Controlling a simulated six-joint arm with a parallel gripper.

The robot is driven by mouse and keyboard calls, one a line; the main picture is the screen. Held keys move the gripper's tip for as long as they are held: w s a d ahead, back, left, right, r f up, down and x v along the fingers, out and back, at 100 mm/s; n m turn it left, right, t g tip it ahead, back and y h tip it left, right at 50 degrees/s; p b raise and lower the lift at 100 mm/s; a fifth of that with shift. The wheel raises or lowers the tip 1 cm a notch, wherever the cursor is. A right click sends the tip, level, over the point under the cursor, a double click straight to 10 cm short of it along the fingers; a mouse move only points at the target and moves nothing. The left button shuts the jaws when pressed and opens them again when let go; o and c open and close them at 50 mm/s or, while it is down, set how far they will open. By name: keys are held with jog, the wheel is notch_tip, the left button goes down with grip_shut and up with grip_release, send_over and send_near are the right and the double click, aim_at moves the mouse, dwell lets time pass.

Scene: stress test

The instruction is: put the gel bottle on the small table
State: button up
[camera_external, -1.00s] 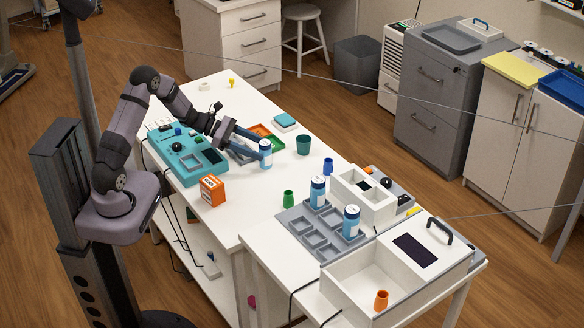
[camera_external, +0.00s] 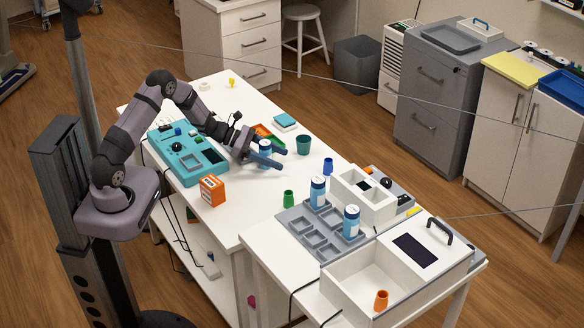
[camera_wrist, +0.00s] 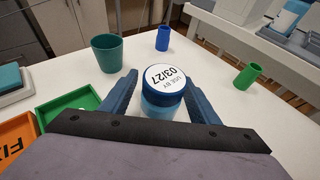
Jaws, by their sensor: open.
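A gel bottle (camera_external: 265,147) with a blue cap and a white lid label reading "USE BY 03/27" stands upright on the long white table (camera_external: 235,215). My gripper (camera_external: 274,156) is low at the bottle, its blue fingers open on either side of it. In the wrist view the bottle (camera_wrist: 164,86) sits between the two fingers, and its lower part is hidden. Whether either finger touches it, I cannot tell. The small table (camera_external: 262,241) is at the front right, with a grey rack (camera_external: 305,236) holding two similar blue and white bottles.
A teal cup (camera_external: 303,145), a blue cup (camera_external: 327,166) and a green cup (camera_external: 288,199) stand right of my gripper. Green and orange trays (camera_wrist: 68,108) lie close on its left. An orange box (camera_external: 212,191) is nearer the front. A white box (camera_external: 345,285) occupies the small table's front.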

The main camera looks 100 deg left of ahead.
jog(key=c, duration=1.3)
notch_tip(320, 180, up, 18)
jog(key=p, duration=0.7)
jog(key=shift+f, duration=0.1)
